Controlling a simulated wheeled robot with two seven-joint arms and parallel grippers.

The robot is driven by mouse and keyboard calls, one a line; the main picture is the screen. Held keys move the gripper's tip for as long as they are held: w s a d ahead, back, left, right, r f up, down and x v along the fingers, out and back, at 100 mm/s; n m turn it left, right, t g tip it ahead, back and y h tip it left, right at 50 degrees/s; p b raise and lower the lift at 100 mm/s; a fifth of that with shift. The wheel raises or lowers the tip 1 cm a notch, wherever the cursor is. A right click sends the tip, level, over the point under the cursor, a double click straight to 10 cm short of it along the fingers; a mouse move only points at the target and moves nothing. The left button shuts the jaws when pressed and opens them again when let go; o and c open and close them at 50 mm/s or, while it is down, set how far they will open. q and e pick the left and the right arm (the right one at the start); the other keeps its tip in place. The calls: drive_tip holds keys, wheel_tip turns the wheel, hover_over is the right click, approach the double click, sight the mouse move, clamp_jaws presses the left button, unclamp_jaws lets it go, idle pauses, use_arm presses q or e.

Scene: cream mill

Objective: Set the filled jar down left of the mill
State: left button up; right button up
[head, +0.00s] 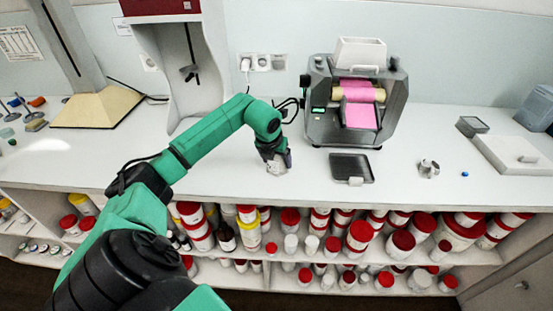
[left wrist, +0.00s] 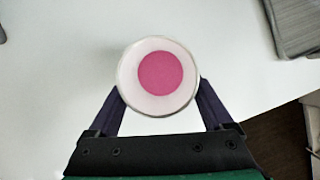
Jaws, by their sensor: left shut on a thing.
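The mill (head: 320,128) stands on the counter at centre right in the head view, with pink cream on its rollers and apron. My left gripper (head: 275,159) is left of the mill, low over the counter near its front part. It is shut on the jar (head: 276,169), whose top is mostly hidden by the fingers there. In the left wrist view the jar (left wrist: 128,76) is seen from above, upright and open, with a round pink fill inside and a finger on each side. I cannot tell whether its base touches the counter. My right gripper is not in view.
A dark tray (head: 350,165) lies in front of the mill, right of the jar. A metal piece (head: 428,168) and a blue bit (head: 465,174) lie farther right. A fume hood or stand (head: 164,60) is behind left. The counter (head: 225,165) around the jar is clear.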

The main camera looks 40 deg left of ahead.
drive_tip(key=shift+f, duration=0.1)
use_arm(q)
drive_tip(key=o, duration=0.9)
drive_tip(key=shift+f, duration=0.15)
drive_tip(key=shift+o, duration=1.1)
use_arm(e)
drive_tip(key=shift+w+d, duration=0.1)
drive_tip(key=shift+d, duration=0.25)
use_arm(q)
drive_tip(key=shift+r, duration=0.35)
drive_tip(key=shift+s+r, duration=0.15)
drive_tip(key=shift+r, duration=0.15)
drive_tip(key=b+v, duration=0.2)
drive_tip(key=v, duration=0.9)
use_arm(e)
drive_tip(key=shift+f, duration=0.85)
use_arm(q)
drive_tip(key=shift+s+d, duration=0.1)
drive_tip(key=shift+d, duration=0.05)
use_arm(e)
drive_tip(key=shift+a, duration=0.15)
